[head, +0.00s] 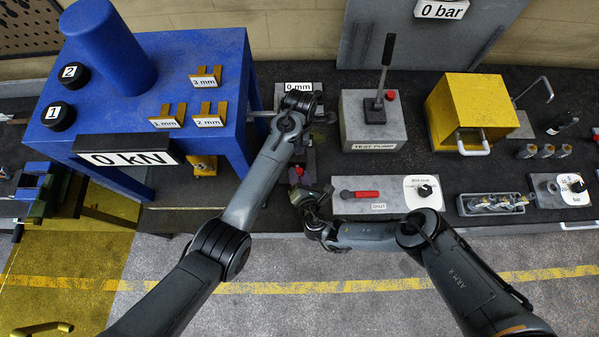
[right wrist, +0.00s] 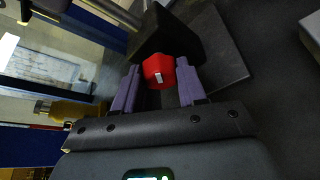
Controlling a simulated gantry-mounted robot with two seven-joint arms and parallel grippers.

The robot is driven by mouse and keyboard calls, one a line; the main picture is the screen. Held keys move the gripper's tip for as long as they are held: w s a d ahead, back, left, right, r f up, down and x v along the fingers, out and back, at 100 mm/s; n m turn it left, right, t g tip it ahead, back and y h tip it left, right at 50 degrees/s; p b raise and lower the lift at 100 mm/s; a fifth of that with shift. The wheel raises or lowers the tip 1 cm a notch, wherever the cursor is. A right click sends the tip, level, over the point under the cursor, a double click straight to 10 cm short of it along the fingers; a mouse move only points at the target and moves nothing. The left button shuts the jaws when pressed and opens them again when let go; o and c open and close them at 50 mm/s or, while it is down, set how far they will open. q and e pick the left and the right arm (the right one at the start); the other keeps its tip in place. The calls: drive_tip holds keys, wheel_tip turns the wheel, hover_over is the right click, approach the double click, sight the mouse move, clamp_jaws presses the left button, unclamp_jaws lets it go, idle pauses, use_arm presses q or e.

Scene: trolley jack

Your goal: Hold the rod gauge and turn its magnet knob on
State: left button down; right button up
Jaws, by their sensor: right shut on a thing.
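The rod gauge shows a "0 mm" display (head: 298,87) in the head view, left of centre; the left arm covers much of the gauge. The red magnet knob (right wrist: 158,72) has a small white mark and sits against a black block (right wrist: 168,35) in the right wrist view. My right gripper (right wrist: 160,85) is shut on the knob, with a purple finger on each side. In the head view the right gripper (head: 299,178) is below the display, partly hidden by its own wrist. My left gripper (head: 301,103) is at the gauge by the display; its fingers are hidden.
A blue press frame (head: 215,60) with a "0 kN" display stands left of the arms. A test pump (head: 372,125) with an upright lever stands right of the gauge. A plate with a red-handled valve (head: 352,203) lies near the right forearm. The front floor is clear.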

drive_tip(key=shift+s+a+f, duration=0.3)
drive_tip(key=shift+s+a, duration=0.05)
drive_tip(key=shift+s, duration=0.05)
drive_tip(key=shift+w+d+r+m+y, duration=0.2)
drive_tip(key=shift+d+m+y, duration=0.15)
drive_tip(key=shift+m, duration=0.45)
drive_tip(key=m+y, duration=0.1)
drive_tip(key=m+t, duration=0.1)
drive_tip(key=m, duration=0.1)
drive_tip(key=shift+w+d+f+y, duration=0.1)
drive_tip(key=shift+d+y, duration=0.05)
drive_tip(key=shift+y, duration=0.2)
drive_tip(key=shift+m+t, duration=0.3)
drive_tip(key=shift+m, duration=0.1)
drive_tip(key=shift+d, duration=0.15)
drive_tip(key=o, duration=1.1)
drive_tip(key=shift+c, duration=0.2)
drive_tip(key=v, duration=1.2)
drive_tip(key=shift+f, duration=0.15)
